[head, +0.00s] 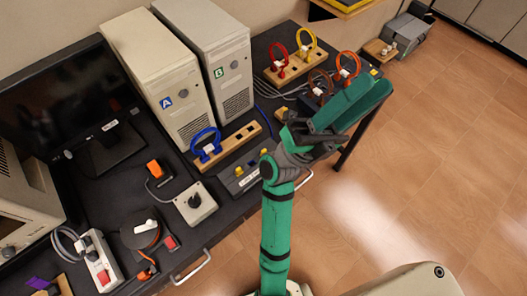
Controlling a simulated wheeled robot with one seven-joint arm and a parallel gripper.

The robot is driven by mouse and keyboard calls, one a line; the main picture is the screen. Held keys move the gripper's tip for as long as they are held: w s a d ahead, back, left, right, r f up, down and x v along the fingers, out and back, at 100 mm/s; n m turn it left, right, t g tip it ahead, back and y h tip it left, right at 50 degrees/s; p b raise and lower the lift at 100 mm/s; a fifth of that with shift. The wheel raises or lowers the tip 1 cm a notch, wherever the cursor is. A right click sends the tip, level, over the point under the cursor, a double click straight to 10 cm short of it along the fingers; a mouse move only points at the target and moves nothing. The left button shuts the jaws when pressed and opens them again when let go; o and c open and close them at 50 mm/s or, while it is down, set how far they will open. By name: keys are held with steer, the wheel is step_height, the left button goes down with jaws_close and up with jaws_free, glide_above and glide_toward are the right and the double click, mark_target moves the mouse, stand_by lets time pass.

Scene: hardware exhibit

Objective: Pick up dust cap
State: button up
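I cannot pick out the dust cap for certain in the head view. Two small yellow pieces, one nearer (239,171) and one farther (264,152), sit on a dark box (247,177) at the desk's front edge; I cannot tell whether either is a cap. My green arm rises from the bottom centre and bends toward the right over the desk's front edge. I see no gripper fingers; the end of my arm is hidden among its folded links. Those links also hide part of the desk.
On the black desk (190,238) stand two computer towers, A (158,75) and B (212,50), and a monitor (65,100). Wooden blocks with blue (206,145), red (278,55) and yellow (306,40) loops stand nearby.

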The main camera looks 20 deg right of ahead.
steer(key=s+d+m+g+y, duration=0.4)
steer(key=d+m+g+y, duration=0.2)
steer(key=m+g+y, duration=0.25)
steer(key=m+t+y, duration=0.2)
steer(key=t+y, duration=1.2)
steer(key=y, duration=0.7)
glide_above(264, 150)
step_height(264, 150, down, 27)
steer(key=shift+n, duration=0.25)
steer(key=f, duration=0.4)
steer(key=shift+s+a+f, duration=0.2)
steer(key=shift+s+a, duration=0.05)
steer(key=shift+s, duration=0.05)
steer(key=shift+d+f, duration=0.2)
steer(key=shift+f, duration=0.65)
steer(key=shift+w+f, duration=0.15)
steer(key=shift+f, duration=0.95)
steer(key=shift+w+f, duration=0.1)
steer(key=shift+f, duration=0.95)
jaws_close()
